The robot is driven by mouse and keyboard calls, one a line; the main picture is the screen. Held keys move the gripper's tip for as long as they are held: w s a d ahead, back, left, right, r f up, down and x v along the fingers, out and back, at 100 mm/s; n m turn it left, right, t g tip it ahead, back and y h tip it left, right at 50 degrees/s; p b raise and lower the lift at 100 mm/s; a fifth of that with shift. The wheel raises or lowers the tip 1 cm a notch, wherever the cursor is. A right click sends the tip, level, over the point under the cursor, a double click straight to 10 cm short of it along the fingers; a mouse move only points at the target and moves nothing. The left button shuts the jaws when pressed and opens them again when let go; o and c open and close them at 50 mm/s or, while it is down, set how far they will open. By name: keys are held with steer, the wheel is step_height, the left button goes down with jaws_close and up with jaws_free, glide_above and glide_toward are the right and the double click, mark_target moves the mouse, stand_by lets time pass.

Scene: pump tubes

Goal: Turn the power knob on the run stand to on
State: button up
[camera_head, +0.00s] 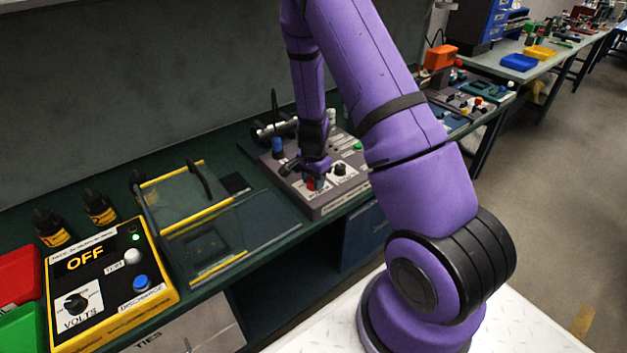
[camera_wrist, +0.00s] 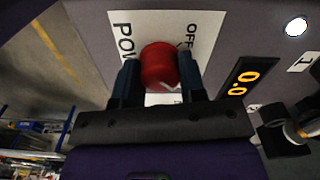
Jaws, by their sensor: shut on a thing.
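The run stand (camera_head: 328,207) is a grey box on the green bench, in the middle of the head view. Its red power knob (camera_wrist: 159,66) sits on a white label reading "POW..." and "OFF" in the wrist view. My gripper (camera_wrist: 160,82) is shut on the red knob, one dark finger on each side of it. In the head view my gripper (camera_head: 315,178) points down at the front of the stand. A white mark shows on the knob's lower edge. The rest of the label is hidden behind the knob and gripper.
An orange display (camera_wrist: 243,77) reads 0.0 beside the label. A black knob (camera_head: 341,169) and a green button (camera_head: 358,147) are close to my gripper. A clear hinged cover (camera_head: 205,235) and a yellow-edged "OFF" box (camera_head: 110,290) stand to the left.

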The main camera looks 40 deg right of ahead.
steer(key=o, duration=0.9)
step_height(320, 180, up, 11)
steer(key=shift+f, duration=0.1)
stand_by(0.3)
